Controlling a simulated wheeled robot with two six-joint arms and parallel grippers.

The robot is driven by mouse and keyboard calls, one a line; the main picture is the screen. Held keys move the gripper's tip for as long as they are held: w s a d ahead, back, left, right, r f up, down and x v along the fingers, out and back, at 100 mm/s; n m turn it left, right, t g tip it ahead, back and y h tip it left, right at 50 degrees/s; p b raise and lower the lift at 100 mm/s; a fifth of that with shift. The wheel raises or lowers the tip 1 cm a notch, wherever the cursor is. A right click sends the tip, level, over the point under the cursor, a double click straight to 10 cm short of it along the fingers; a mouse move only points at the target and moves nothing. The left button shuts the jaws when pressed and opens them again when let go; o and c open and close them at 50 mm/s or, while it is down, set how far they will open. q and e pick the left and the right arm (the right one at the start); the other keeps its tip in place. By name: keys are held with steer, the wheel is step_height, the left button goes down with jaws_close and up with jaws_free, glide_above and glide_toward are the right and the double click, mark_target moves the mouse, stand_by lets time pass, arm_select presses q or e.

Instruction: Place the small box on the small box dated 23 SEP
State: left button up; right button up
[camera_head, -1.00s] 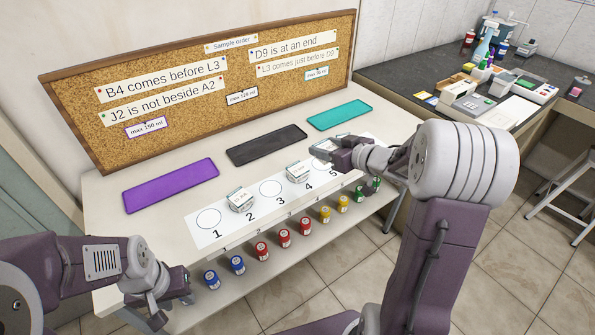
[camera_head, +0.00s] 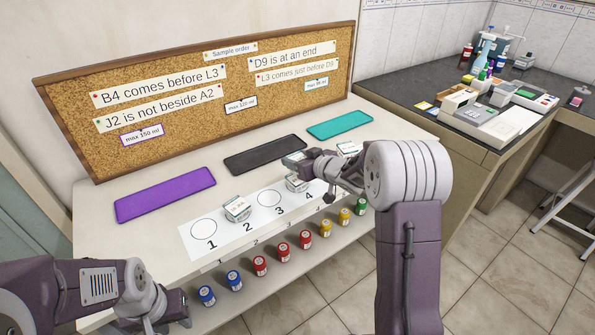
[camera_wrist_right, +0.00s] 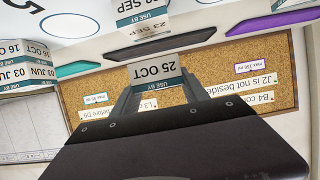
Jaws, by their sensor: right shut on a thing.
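In the right wrist view my right gripper (camera_wrist_right: 157,88) is shut on a small white box with a teal band (camera_wrist_right: 155,66), labelled 25 OCT. The box dated 23 SEP (camera_wrist_right: 160,46) is close by in the same view; I cannot tell whether the two touch. In the head view it appears to be the box at place 4 (camera_head: 297,183). My right gripper (camera_head: 308,164) is over or just behind it there, and the held box is not clear. My left gripper (camera_head: 168,314) is low at the left, away from the boxes; its jaw opening is unclear.
Purple (camera_head: 165,194), black (camera_head: 265,155) and teal (camera_head: 340,124) trays lie before the corkboard (camera_head: 210,120). Several coloured-lid jars (camera_head: 260,265) stand below the front edge.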

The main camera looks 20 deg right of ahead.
step_height(320, 180, down, 4)
steer(key=shift+f+b, duration=0.1)
steer(key=shift+b, duration=0.8)
steer(key=shift+r, duration=0.2)
steer(key=shift+f, duration=0.1)
steer(key=o, duration=1.4)
steer(key=shift+f, duration=0.1)
steer(key=shift+c, duration=0.2)
